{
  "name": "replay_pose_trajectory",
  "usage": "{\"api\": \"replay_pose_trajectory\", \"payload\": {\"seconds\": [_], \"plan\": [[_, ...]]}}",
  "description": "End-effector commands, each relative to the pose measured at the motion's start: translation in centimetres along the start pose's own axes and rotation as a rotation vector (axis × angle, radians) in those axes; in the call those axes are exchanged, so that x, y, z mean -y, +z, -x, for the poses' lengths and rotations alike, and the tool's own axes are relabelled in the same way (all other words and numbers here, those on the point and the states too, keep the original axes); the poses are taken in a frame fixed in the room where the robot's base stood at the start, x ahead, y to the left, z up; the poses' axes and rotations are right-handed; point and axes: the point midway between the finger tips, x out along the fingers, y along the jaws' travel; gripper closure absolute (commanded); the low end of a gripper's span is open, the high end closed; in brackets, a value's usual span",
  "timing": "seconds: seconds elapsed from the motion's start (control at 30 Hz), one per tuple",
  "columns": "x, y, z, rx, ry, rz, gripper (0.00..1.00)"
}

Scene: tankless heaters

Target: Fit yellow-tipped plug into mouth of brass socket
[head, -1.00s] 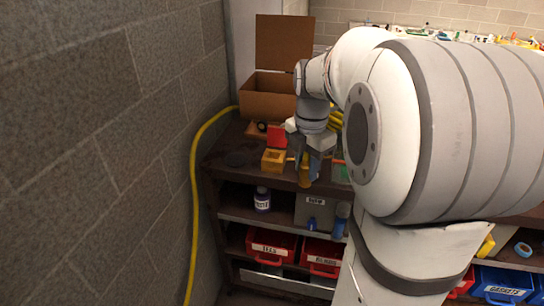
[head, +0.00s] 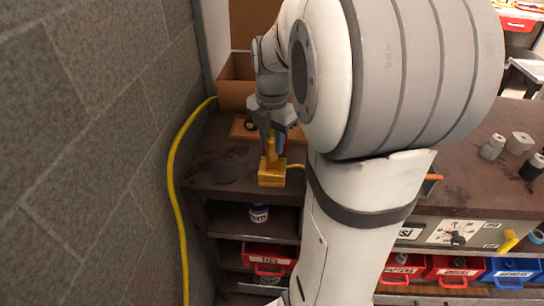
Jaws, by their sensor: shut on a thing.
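The brass socket (head: 271,178) is a yellow-gold block on the dark bench top near its front edge. My gripper (head: 272,142) points down right above it and is shut on the yellow-tipped plug (head: 271,152). The plug is upright, with its yellow lower part at the top of the socket. I cannot tell whether its tip is inside the mouth or just above it. The mouth is hidden by the plug and the fingers.
A cardboard box (head: 236,88) stands behind. A yellow hose (head: 172,185) runs along the block wall at left. Shelves below hold a jar (head: 259,214) and a red bin (head: 268,258).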

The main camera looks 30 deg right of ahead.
Motion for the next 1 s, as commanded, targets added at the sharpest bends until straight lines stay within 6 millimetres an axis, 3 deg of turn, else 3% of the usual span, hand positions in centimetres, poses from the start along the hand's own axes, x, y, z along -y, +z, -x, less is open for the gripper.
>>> {"api": "replay_pose_trajectory", "payload": {"seconds": [0.4,0.83,0.87,1.0], "plan": [[0.1,0.1,-5.2,-0.001,-0.001,-0.003,0.96],[0.1,0.1,-6.0,0.001,0.001,-0.004,0.96],[0.1,0.1,-5.9,0.001,0.001,-0.004,0.68],[0.1,0.1,-5.9,0.001,0.001,-0.004,0.57]]}}
